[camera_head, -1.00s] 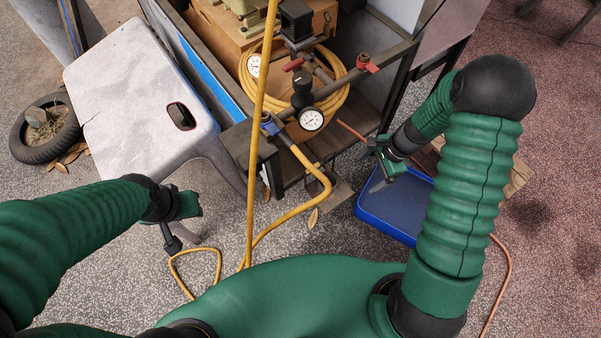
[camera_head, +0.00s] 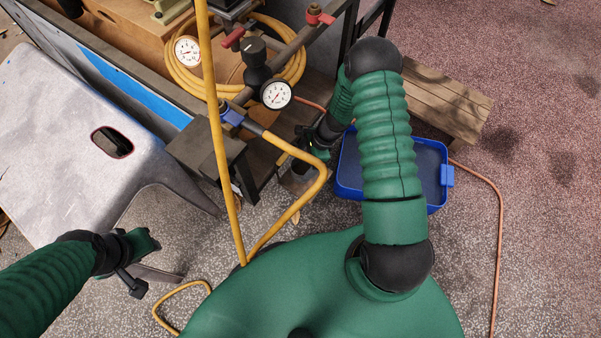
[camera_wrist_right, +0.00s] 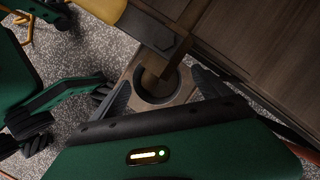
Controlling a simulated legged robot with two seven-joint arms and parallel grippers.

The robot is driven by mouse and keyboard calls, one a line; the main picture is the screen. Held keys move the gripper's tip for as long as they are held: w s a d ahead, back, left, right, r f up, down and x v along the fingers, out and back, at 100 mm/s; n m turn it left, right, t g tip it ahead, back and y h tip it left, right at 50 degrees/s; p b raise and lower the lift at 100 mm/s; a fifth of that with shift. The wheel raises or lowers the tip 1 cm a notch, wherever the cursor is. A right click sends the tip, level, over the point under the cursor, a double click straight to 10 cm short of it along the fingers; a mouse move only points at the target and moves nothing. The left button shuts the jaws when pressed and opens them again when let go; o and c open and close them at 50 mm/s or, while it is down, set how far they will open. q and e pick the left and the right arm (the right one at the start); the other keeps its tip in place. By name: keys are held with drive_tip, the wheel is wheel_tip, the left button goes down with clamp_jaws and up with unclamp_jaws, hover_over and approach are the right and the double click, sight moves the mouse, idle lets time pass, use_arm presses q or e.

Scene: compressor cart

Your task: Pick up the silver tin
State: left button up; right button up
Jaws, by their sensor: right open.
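The silver tin (camera_wrist_right: 158,97) shows in the right wrist view as an open round can with a dark inside. A brown piece overlaps its mouth; I cannot tell whether it stands in the tin. My right gripper (camera_wrist_right: 161,76) is open, with one finger on each side of the tin; contact is not clear. In the head view the right gripper (camera_head: 308,148) is low beside the cart, and the tin (camera_head: 299,169) is a small grey shape partly hidden under it. My left gripper (camera_head: 140,262) is far from the tin, at lower left; its jaws are unclear.
A yellow hose (camera_head: 318,180) bends close to the right gripper. The compressor cart's gauge (camera_head: 276,94) and pipes are just above. A blue tray (camera_head: 431,190) lies to the right, near a wooden step (camera_head: 450,105). A pale plastic stool (camera_head: 60,140) stands left.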

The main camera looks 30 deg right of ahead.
drive_tip(key=f+b, duration=0.1)
drive_tip(key=f, duration=0.1)
drive_tip(key=f+b, duration=0.2)
drive_tip(key=f, duration=0.1)
drive_tip(key=shift+s+a+f, duration=0.1)
drive_tip(key=shift+s+a, duration=0.05)
drive_tip(key=shift+a, duration=0.05)
drive_tip(key=shift+f, duration=0.2)
drive_tip(key=shift+a+r, duration=0.15)
drive_tip(key=shift+r, duration=0.1)
drive_tip(key=c, duration=1.6)
drive_tip(key=shift+o, duration=0.2)
